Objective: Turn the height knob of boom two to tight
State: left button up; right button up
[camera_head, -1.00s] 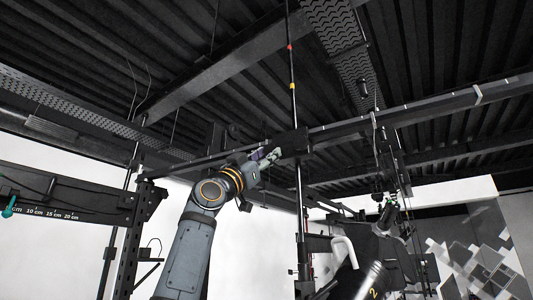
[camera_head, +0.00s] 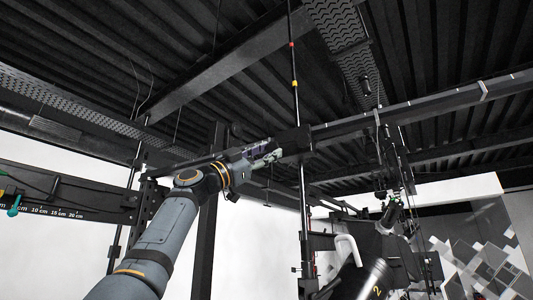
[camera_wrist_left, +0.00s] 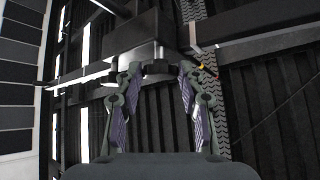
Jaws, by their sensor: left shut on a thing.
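The dark clamp block (camera_head: 294,142) of a boom sits on a thin vertical pole (camera_head: 296,85). The long black boom beam (camera_head: 430,106) runs from it to the upper right. My left gripper (camera_head: 276,148) reaches the block's left side and is shut on a knob there, which the fingers hide in the head view. In the left wrist view the gripper (camera_wrist_left: 160,69) has its two fingertips against the sides of the dark round knob (camera_wrist_left: 158,66), under the block. No tight or loose mark is readable. My right gripper is not in view.
A beam with a centimetre scale (camera_head: 55,211) and a teal knob (camera_head: 14,207) stands at the left. Ribbed ceiling and steel beams lie overhead.

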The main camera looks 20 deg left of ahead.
pick_arm(q)
jog(key=shift+s+r, duration=0.1)
jog(key=o, duration=1.2)
jog(key=shift+a, duration=0.1)
jog(key=shift+v, duration=0.9)
jog(key=v, duration=1)
jog(key=shift+s, duration=0.1)
jog(key=shift+c, duration=0.2)
